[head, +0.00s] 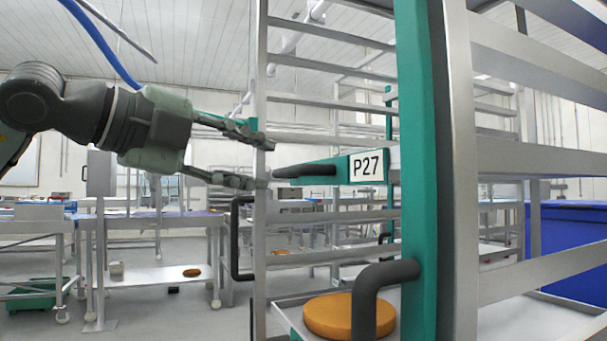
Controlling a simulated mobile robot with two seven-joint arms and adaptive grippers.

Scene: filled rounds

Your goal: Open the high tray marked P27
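The tray marked P27 (367,167) is high in a metal rack, with a white label on its teal front. A dark handle (305,169) and a teal strip extend left from the label toward a rack post. My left gripper (268,164) comes in from the left, its two fingers apart, one above and one below the level of the handle's left end. The fingertips overlap the rack post in the picture; I cannot tell whether they touch it or the handle. Nothing shows between the fingers. My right gripper is not in view.
The rack's silver post (259,60) and a teal upright (414,90) stand close. A dark bent handle (378,285) juts out low, before a round orange-brown item (335,314) on a lower tray. Tables (150,225) stand left; a blue bin (570,245) is right.

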